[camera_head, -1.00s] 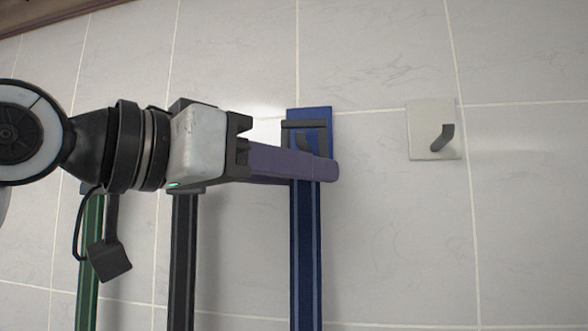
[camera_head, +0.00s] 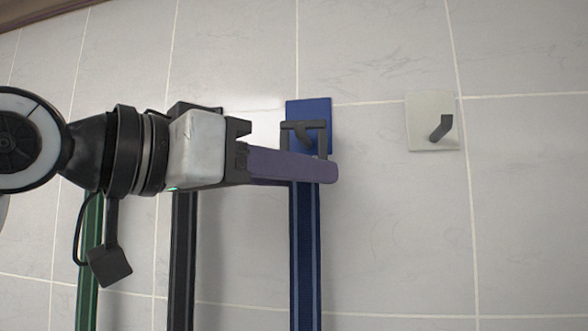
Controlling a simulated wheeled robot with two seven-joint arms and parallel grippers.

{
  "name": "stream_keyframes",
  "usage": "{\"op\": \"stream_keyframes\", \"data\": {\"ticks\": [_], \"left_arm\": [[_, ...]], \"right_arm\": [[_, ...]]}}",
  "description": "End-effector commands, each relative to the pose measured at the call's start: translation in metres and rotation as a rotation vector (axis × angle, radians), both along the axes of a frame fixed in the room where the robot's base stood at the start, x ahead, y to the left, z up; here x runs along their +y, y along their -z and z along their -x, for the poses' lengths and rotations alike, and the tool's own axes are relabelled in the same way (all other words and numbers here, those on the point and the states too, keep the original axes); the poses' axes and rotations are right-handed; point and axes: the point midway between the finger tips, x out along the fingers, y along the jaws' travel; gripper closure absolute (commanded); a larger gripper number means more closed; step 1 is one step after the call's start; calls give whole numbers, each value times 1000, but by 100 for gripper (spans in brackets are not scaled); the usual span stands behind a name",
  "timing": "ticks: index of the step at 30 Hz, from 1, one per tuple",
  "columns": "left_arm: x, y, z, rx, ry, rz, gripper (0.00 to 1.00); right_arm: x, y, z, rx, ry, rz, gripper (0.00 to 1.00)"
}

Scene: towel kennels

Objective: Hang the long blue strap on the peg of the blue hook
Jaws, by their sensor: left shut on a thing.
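The blue hook (camera_head: 309,107) is a blue plate on the wall with a dark peg. The long blue strap (camera_head: 305,250) hangs straight down below it, with a dark rectangular loop (camera_head: 322,138) at its top. The loop stands in front of the blue plate, and the peg shows inside it, the peg's tip overlapping the loop's top bar. I cannot tell whether the bar sits behind the tip. My left gripper (camera_head: 318,169) comes in from the left, its purple fingers shut on the strap's top just under the loop. My right gripper is not in view.
A white hook (camera_head: 419,124) with an empty grey peg is to the right. A black strap (camera_head: 182,260) and a green strap (camera_head: 89,245) hang at the left, their upper parts partly behind my left arm. The tiled wall at the lower right is clear.

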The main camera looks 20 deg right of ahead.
Motion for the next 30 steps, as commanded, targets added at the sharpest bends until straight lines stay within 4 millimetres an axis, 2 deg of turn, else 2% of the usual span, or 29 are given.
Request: {"op": "stream_keyframes", "data": {"ticks": [1,5,15,16,17,26,30], "left_arm": [[-1,4,-2,8,-3,-8,63],[-1,5,-3,8,-4,-9,43],[1,4,-6,9,-12,-6,43],[1,5,-7,9,-12,-7,51],[1,5,-7,9,-13,-7,46],[4,5,-4,9,-13,-6,44],[11,5,7,7,-14,-6,34]], "right_arm": [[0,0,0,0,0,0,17],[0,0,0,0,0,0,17],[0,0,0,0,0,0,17],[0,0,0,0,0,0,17],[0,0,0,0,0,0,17],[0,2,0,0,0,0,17],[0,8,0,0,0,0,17]]}}
